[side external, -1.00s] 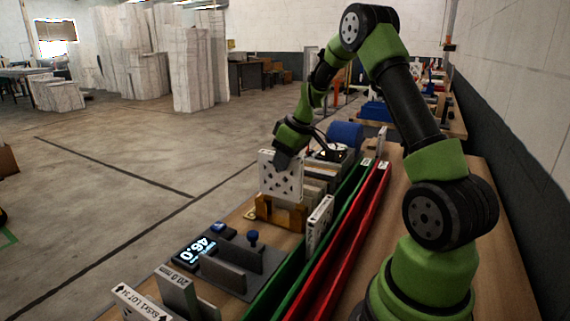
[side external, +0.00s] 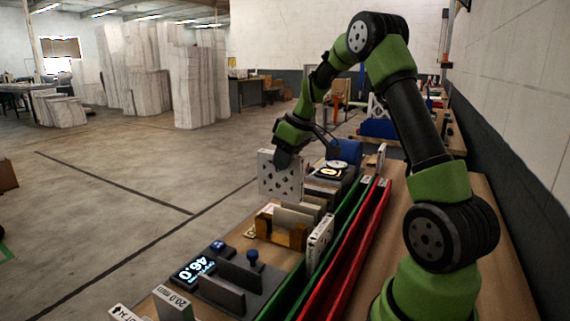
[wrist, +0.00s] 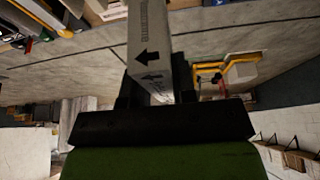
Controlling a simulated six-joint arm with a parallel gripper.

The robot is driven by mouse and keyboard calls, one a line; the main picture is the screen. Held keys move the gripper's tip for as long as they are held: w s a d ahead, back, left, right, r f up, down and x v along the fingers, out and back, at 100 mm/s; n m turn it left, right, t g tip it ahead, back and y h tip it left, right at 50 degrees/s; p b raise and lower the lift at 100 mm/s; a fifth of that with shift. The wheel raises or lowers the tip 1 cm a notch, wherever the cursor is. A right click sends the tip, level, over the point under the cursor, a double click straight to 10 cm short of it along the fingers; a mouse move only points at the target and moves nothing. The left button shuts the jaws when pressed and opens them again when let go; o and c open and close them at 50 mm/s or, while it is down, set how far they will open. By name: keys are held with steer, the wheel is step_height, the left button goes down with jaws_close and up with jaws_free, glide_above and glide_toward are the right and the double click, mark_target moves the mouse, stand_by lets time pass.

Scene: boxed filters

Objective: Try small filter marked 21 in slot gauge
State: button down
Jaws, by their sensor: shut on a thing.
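My gripper (side external: 284,160) is shut on a thin filter (side external: 280,179), white-edged with a dark-dotted face. It hangs upright above and apart from a wooden holder (side external: 270,233) holding other panels. In the wrist view the held filter (wrist: 149,25) shows its pale edge with black arrows, between the jaws of my gripper (wrist: 152,92). I cannot read 21 on it. A dark fixture (side external: 222,294) with upright plates, a blue knob and a display reading 46.0 stands nearer the camera; it looks like the slot gauge. A block marked 20.0 mm (side external: 172,304) is beside it.
A green rail (side external: 345,205) and a red rail (side external: 358,228) run along the bench, right of the fixtures. A white-edged filter (side external: 320,240) stands beside the holder. A device with a round top (side external: 335,168) and a blue cylinder (side external: 346,151) are behind.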

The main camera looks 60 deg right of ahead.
mark_target(285, 188)
steer(key=shift+f, duration=2.2)
steer(key=shift+f, duration=1.8)
stand_by(0.5)
stand_by(0.9)
step_height(285, 188, up, 8)
stand_by(1.5)
steer(key=shift+s, duration=0.1)
